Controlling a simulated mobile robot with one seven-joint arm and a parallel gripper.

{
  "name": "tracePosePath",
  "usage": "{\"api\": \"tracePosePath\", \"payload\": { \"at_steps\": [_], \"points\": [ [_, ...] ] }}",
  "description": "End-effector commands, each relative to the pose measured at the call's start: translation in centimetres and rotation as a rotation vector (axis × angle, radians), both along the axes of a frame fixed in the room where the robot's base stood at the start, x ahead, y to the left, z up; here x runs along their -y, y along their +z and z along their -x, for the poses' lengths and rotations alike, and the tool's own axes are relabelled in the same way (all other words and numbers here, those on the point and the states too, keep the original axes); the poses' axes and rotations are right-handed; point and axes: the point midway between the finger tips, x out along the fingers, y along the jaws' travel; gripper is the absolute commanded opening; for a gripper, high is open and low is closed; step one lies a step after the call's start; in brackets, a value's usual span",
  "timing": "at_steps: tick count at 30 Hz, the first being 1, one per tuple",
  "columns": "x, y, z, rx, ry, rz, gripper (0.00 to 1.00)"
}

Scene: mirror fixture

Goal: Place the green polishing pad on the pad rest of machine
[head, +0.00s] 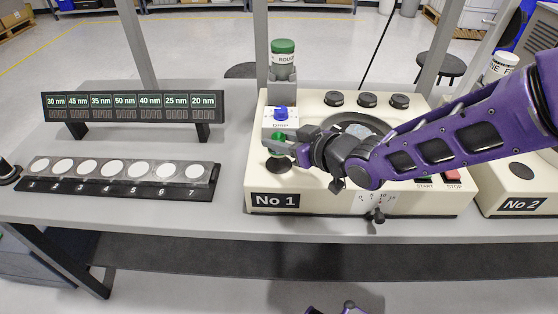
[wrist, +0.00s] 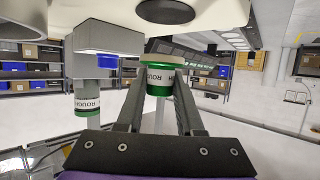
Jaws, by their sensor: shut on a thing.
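My gripper (head: 290,148) is shut on the green polishing pad (head: 278,137), over the left part of machine No 1 (head: 335,195). In the wrist view, which is upside down, the pad (wrist: 158,92) sits between the fingertips. It has green bands and a white band lettered ROUGH. A dark round pad rest (head: 278,165) shows on the machine top, just in front of the held pad. A dark disc also shows on the cream surface in the wrist view (wrist: 265,8). The pad looks apart from the rest; the height of the gap is hard to judge.
A green-capped ROUGH bottle (head: 283,60) and a drip unit with a blue button (head: 281,113) stand behind the gripper. Black knobs (head: 367,100) line the back. A numbered sample tray (head: 110,190) and a display (head: 133,106) are at left. Machine No 2 (head: 525,190) is at right.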

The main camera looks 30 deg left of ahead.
Motion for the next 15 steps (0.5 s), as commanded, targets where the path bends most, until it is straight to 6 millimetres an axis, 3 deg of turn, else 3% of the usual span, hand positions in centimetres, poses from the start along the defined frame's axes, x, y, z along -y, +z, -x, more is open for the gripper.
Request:
{"api": "tracePosePath", "payload": {
  "at_steps": [10, 15],
  "points": [
    [0.0, -4.0, 0.0, -0.002, 0.0, -0.001, 0.0],
    [0.0, -4.1, 0.0, 0.002, -0.001, 0.0, 0.0]
  ]
}}
